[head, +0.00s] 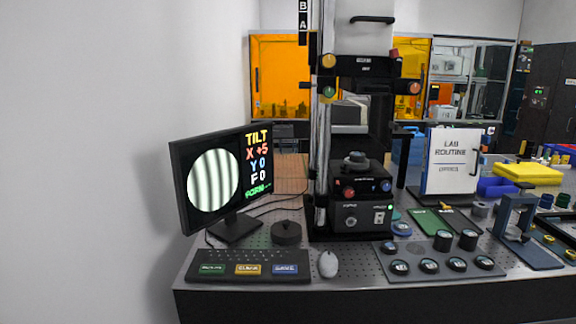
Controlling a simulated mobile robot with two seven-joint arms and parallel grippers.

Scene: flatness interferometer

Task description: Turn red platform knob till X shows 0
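The interferometer (351,216) stands upright at the middle of the bench. Its low platform carries a red knob (349,192) at front left and a blue knob (386,186) at front right. A dark round piece (356,160) sits on top of the platform. The monitor (222,183) at the left shows vertical light and dark fringes and the text TILT, X +5, Y 0, F 0, with a green line below that is hard to read. Neither of my grippers shows in the head view.
A keyboard (246,256), a mouse (328,263) and a dark round puck (286,232) lie in front of the monitor. A tray (423,273) of round parts lies right of the mouse. A Lab Routine board (451,163) stands behind. Higher yellow, red, green and orange knobs sit on the column.

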